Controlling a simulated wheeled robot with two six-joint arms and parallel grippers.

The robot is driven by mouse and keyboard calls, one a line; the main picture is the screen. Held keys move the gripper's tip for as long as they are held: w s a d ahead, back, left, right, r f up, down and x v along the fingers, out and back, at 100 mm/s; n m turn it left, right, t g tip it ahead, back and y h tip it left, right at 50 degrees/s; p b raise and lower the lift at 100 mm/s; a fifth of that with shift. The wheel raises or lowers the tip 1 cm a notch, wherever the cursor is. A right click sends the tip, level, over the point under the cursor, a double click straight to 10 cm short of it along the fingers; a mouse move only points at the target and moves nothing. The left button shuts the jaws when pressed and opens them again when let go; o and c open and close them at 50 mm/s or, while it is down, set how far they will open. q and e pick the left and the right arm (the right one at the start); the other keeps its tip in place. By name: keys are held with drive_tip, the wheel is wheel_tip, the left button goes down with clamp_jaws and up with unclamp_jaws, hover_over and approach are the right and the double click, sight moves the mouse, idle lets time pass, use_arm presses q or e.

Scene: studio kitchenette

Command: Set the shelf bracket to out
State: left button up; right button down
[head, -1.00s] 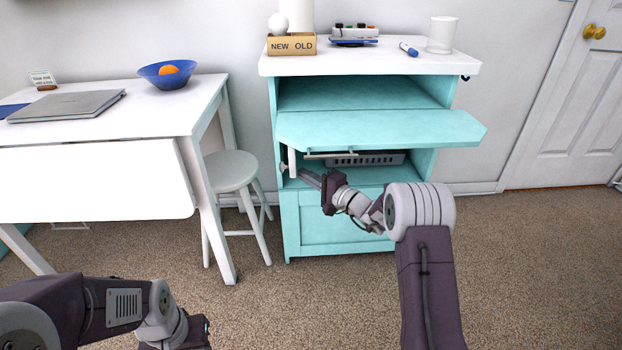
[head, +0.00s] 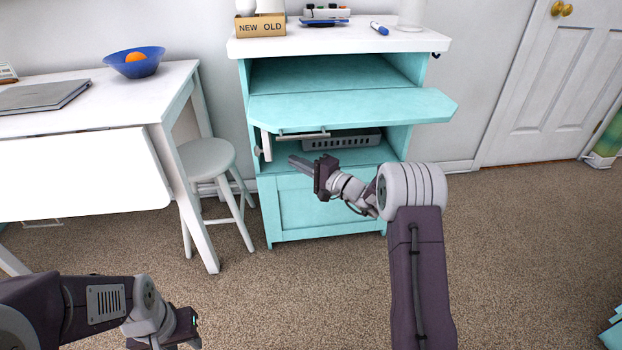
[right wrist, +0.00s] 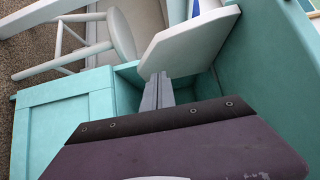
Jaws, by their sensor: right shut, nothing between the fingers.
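The shelf bracket (head: 266,145) is a small white plate under the left end of the raised turquoise shelf leaf (head: 350,106) in the head view. In the right wrist view, a pale plate that looks like the bracket (right wrist: 190,38) stands just beyond my fingertips; I cannot tell if they touch. My right gripper (head: 292,160) is shut and empty, a little right of and below the bracket. Its narrow fingers also show in the right wrist view (right wrist: 158,80). My left gripper (head: 192,328) is low at the bottom left, far from the cabinet, its fingers unclear.
The turquoise cabinet (head: 322,210) has a white top (head: 340,42) with a box and small items. A grey basket (head: 342,140) sits inside it. A white stool (head: 207,158) and a white table (head: 130,105) stand left. Carpet (head: 530,250) at right is mostly clear.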

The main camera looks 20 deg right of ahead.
drive_tip(key=s+p, duration=0.2)
drive_tip(key=s, duration=0.6)
drive_tip(key=shift+d+r, duration=0.2)
drive_tip(key=shift+d, duration=0.25)
